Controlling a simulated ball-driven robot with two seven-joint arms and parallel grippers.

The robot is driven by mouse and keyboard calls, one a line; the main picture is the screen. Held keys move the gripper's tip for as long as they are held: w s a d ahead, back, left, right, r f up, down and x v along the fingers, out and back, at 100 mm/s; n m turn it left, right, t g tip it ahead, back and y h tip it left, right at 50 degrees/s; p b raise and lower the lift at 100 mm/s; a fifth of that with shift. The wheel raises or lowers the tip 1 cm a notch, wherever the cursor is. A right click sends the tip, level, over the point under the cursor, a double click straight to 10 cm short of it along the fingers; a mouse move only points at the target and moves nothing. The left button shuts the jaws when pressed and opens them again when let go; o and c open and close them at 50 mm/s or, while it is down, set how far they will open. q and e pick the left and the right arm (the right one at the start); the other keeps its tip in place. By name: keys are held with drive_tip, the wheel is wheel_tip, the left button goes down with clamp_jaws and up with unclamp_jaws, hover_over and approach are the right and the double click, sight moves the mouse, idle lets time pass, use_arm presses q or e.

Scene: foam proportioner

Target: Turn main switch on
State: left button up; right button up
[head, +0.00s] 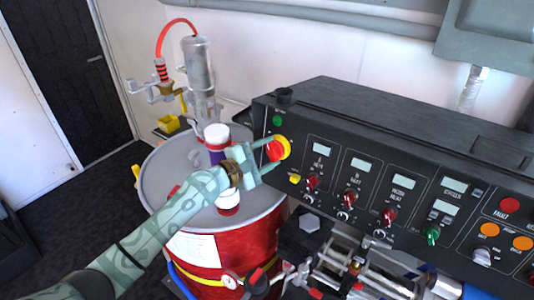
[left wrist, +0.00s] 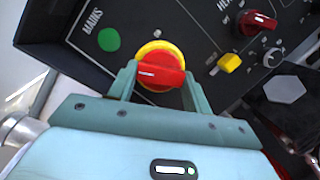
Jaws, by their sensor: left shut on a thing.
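The main switch is a red knob on a round yellow plate (head: 285,146) at the left end of the black control panel (head: 379,171). My left gripper (head: 271,152) reaches it from the left in the head view. In the left wrist view the red knob (left wrist: 160,75) sits between the two fingers of my left gripper (left wrist: 159,80), which are shut on it. The knob's white mark lies nearly level in that view. A green light (left wrist: 109,40) labelled MAINS is beside the switch. My right gripper is not in view.
A red drum (head: 258,247) with a grey lid stands below my left arm, with bottles on it. Pipes and valves (head: 370,275) lie below the panel.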

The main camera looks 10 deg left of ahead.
use_arm(q)
drive_tip(key=m+g+p, duration=0.1)
drive_tip(key=m, duration=0.3)
drive_tip(key=shift+r, duration=0.15)
drive_tip(key=m+p, duration=0.1)
drive_tip(key=m, duration=0.1)
drive_tip(key=shift+r+m+g+p, duration=0.15)
drive_tip(key=shift+m+g+p, duration=0.15)
drive_tip(key=m+p, duration=0.2)
drive_tip(key=m+g+y+p, duration=0.1)
drive_tip(key=m+p, duration=0.1)
drive_tip(key=shift+r+m+y, duration=0.15)
drive_tip(key=shift+m+y, duration=0.15)
drive_tip(key=shift+m, duration=0.1)
drive_tip(key=shift+d+m+y+p, duration=0.1)
drive_tip(key=shift+m+y+p, duration=0.3)
drive_tip(key=shift+m+p, duration=0.95)
drive_tip(key=shift+f, duration=0.2)
drive_tip(key=o, duration=1)
drive_tip(key=shift+r, duration=0.1)
